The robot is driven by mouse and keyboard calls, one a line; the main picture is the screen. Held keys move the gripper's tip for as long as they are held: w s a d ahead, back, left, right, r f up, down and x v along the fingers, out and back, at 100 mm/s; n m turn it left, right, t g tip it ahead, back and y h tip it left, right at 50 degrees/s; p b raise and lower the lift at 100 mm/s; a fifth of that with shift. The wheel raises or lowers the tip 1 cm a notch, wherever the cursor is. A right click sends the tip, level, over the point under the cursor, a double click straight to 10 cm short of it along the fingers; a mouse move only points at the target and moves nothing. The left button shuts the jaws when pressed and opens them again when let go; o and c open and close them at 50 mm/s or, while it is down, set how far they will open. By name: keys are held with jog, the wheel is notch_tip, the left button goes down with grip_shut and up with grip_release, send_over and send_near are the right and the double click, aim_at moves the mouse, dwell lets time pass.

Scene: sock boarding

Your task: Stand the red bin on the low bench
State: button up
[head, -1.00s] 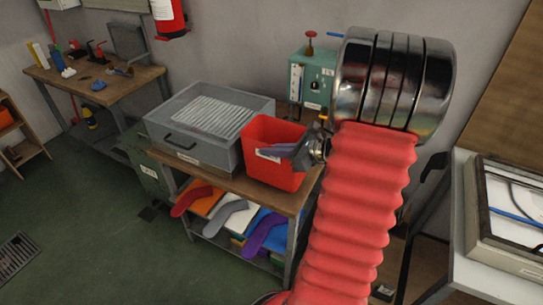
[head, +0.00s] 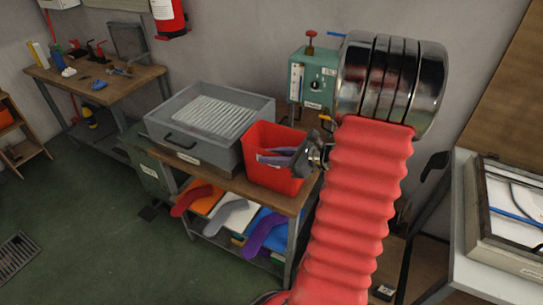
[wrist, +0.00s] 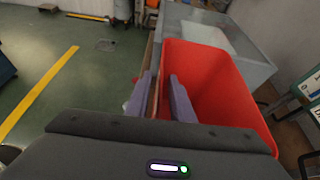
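The red bin (head: 262,173) stands upright on the wooden top of a bench (head: 222,184), close to its front edge. It also shows in the wrist view (wrist: 215,75), where I look into it, and it looks empty. My gripper (head: 268,156) reaches the bin from the right in the head view. Its two purple-grey fingers are apart, with a gap between them in the wrist view (wrist: 161,97). One finger is inside the bin and the other outside, astride the near wall. I cannot tell whether either finger touches it.
A grey tray (head: 185,148) stands left of the bin, close beside it. A green box with a gauge (head: 320,80) stands behind. Coloured sock shapes (head: 228,214) lie on the shelf below. Open floor (head: 100,240) lies to the left.

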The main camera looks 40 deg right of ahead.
jog(key=shift+r, duration=0.1)
jog(key=v, duration=1.2)
dwell(0.7)
jog(key=w+a+r+n+g+y, duration=0.2)
jog(key=a+n+g, duration=0.6)
jog(key=a+n, duration=1)
jog(key=s+a+r+n+h, duration=0.2)
jog(key=a+r+n+h, duration=0.1)
jog(key=a+n, duration=0.4)
jog(key=s+a+r+n+h, duration=0.3)
jog(key=a+n, duration=0.3)
jog(key=a, duration=0.3)
jog(key=shift+s+r+n+t, duration=0.2)
jog(key=shift+r+n+t, duration=0.05)
jog(key=shift+n+t, duration=0.15)
